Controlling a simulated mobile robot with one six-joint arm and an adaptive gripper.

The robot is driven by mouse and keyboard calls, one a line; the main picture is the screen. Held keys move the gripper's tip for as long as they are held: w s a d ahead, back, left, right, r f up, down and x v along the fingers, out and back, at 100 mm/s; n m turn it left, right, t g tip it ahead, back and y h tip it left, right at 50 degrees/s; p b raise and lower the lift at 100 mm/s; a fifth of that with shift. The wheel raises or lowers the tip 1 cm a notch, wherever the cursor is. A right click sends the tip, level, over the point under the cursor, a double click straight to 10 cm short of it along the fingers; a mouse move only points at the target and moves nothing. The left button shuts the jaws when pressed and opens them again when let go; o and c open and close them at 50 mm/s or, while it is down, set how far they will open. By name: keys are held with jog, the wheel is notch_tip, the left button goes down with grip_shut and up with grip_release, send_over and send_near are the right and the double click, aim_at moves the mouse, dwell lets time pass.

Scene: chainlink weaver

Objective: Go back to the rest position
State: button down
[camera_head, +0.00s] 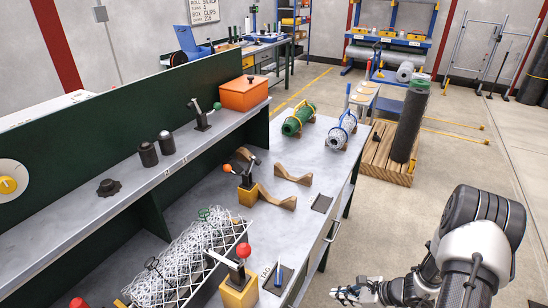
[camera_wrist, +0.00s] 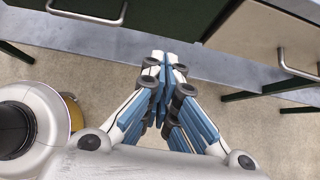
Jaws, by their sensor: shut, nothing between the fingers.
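My gripper (camera_head: 352,293) is at the lower right in the head view, off to the right of the workbench (camera_head: 310,215) and apart from it. In the wrist view my gripper (camera_wrist: 165,62) has its blue-padded fingers together, with nothing held. My arm fills the lower right of the head view.
The bench holds a mesh roll (camera_head: 185,260), a red-knobbed clamp (camera_head: 240,280), brown cradles (camera_head: 293,175), a green roll (camera_head: 296,120) and a white roll (camera_head: 342,132). A dark roll (camera_head: 408,125) stands on a wooden pallet (camera_head: 388,165). Open floor (camera_head: 455,160) lies right of the pallet.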

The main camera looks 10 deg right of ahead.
jog(key=s+a+r+n+g, duration=0.1)
jog(key=a+r+n, duration=0.3)
jog(key=r, duration=0.5)
jog(key=s+a+r+n+g+h, duration=0.1)
jog(key=a+r+n, duration=0.2)
jog(key=r+n, duration=0.35)
jog(key=s+a+r+n+g, duration=0.1)
jog(key=a+r+n, duration=0.25)
jog(key=r, duration=0.65)
jog(key=s+a+r+n+t+h, duration=0.1)
jog(key=s+r+n+t+h, duration=0.1)
jog(key=s+r+n+h, duration=0.4)
jog(key=s+r+n, duration=0.5)
jog(key=s+r, duration=0.2)
jog(key=s, duration=0.4)
jog(key=shift+a+r, duration=0.3)
